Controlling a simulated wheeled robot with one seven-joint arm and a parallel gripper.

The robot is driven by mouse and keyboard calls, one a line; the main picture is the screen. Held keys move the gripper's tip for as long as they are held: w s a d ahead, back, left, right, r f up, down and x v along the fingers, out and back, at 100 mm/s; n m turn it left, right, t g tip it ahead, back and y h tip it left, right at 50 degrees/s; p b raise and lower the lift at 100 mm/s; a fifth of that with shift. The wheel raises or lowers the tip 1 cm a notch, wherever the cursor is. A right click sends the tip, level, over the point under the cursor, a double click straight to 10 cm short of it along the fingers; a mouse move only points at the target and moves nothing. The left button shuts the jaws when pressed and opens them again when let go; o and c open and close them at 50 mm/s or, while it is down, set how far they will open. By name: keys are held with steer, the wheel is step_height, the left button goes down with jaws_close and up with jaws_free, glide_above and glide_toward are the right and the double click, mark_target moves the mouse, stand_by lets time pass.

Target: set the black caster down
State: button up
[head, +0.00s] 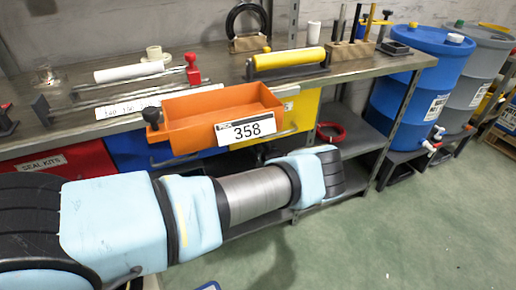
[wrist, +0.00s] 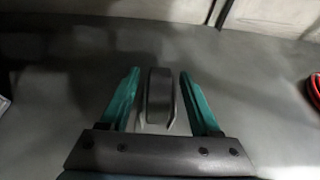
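The black caster (wrist: 160,95) shows in the wrist view, its dark wheel upright between the two teal fingers of my gripper (wrist: 161,100). A narrow gap shows on each side of the wheel, so the gripper is open around it and not clamped. A paler grey part shows at the wheel's lower end. The caster appears to rest on a grey surface (wrist: 240,75), though its underside is hidden. In the head view my arm reaches toward the lower shelf (head: 355,140), and neither my gripper nor the caster can be made out there.
A red ring-like item (head: 331,132) lies on the lower shelf; a red item also shows at the wrist view's right edge (wrist: 315,90). Above, an orange bin (head: 215,115) labelled 358 juts from the bench. Blue (head: 420,80) and grey drums stand at right.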

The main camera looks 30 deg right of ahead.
steer(key=shift+o, duration=1.2)
steer(key=shift+r, duration=0.1)
steer(key=shift+s+r, duration=0.1)
steer(key=shift+s, duration=0.05)
steer(key=s+a, duration=0.1)
steer(key=s, duration=1.1)
steer(key=shift+s+a+r+b, duration=0.2)
steer(key=shift+s+a+b, duration=0.15)
steer(key=shift+b, duration=0.1)
